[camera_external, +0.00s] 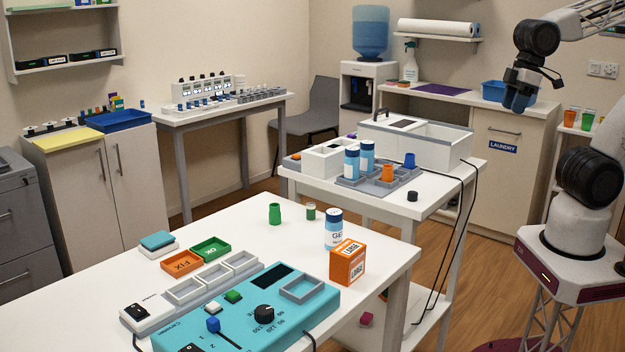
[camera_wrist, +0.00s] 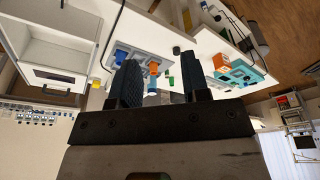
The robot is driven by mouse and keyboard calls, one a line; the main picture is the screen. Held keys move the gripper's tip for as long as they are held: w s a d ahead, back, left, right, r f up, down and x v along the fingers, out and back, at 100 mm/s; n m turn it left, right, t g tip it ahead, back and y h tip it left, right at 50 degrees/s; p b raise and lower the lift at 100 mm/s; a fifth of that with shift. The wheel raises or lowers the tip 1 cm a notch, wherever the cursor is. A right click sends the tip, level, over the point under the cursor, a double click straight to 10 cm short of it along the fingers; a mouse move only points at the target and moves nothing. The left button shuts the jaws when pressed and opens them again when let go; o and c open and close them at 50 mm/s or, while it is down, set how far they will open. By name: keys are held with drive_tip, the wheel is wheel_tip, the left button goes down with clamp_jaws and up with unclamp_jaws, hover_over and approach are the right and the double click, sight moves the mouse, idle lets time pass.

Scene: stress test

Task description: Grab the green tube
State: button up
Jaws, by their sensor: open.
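The green tube (camera_external: 275,214) is a short, wide-rimmed cylinder standing upright on the white front table, left of a small green-and-white jar (camera_external: 311,211). In the wrist view a small green thing (camera_wrist: 171,81) shows between my fingers, far off; it is too small to be sure that it is the tube. My gripper (camera_external: 519,98) is high at the upper right of the outside view, far from the tube, above the back counter in the picture. Its fingers stand apart in the wrist view (camera_wrist: 160,62), with nothing held between them.
A blue-capped white bottle (camera_external: 333,232) and an orange box (camera_external: 348,262) stand right of the tube. Green (camera_external: 211,249) and orange (camera_external: 182,263) trays and a teal panel (camera_external: 265,325) lie nearer. A second table holds a grey rack (camera_external: 376,183) and white basin (camera_external: 445,146).

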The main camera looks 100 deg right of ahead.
idle(0.4)
drive_tip(key=o, duration=0.4)
